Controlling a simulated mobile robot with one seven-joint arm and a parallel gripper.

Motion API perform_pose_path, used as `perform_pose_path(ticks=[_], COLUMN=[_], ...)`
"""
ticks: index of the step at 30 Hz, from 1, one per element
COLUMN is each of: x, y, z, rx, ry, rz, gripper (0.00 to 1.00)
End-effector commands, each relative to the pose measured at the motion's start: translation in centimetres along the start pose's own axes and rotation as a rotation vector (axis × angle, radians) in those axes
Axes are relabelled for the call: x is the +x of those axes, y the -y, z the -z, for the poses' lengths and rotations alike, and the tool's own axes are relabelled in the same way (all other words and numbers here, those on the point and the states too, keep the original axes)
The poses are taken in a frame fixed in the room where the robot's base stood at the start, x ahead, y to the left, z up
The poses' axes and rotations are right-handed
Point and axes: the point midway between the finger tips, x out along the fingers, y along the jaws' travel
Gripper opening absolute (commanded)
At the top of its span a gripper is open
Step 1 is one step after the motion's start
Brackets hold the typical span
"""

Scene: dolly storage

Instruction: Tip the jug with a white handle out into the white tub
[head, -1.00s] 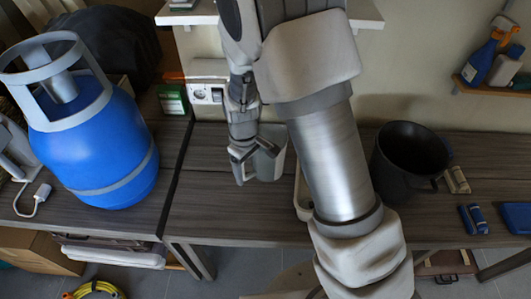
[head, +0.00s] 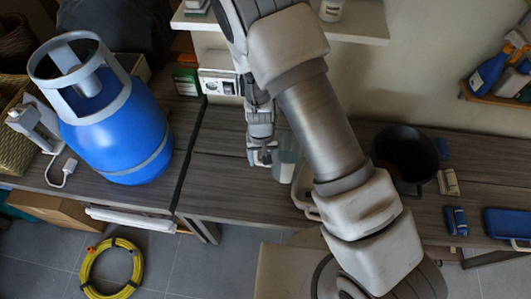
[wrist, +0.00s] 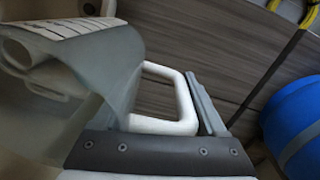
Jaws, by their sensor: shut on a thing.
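The jug is a grey, translucent vessel (head: 287,158) in the head view, just right of my gripper (head: 267,154) above the table. In the wrist view, its white handle (wrist: 183,100) is a squared loop between my gripper's fingers, and my gripper is shut on it. The jug's grey body fills the left of that view, partly hidden by a finger. How far it is tilted is hard to tell. A pale rim (head: 304,190), which looks like the white tub, shows beside my arm in the head view; my arm hides most of it.
A black bucket (head: 405,158) stands right of my arm. Small rolls (head: 448,182) and a blue case (head: 508,224) lie further right. A blue gas bottle (head: 118,138) stands on the left table. A wall shelf (head: 350,30) is above. A yellow hose (head: 112,268) lies on the floor.

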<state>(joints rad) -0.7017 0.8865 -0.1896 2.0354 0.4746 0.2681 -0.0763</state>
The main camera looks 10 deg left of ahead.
Motion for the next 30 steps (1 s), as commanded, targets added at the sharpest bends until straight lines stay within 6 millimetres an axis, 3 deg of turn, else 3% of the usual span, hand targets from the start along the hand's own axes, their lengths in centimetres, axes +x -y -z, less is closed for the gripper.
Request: perform_pose_path(ticks=[12, 23, 30], x=[0.1, -1.4, -1.4], y=[0.0, -0.3, -0.3], z=[0.0, 0.0, -0.1], rx=[0.007, 0.005, 0.004], ry=[0.0, -0.011, -0.011], rz=[0.004, 0.103, 0.101], gripper=[0.14, 0.14, 0.14])
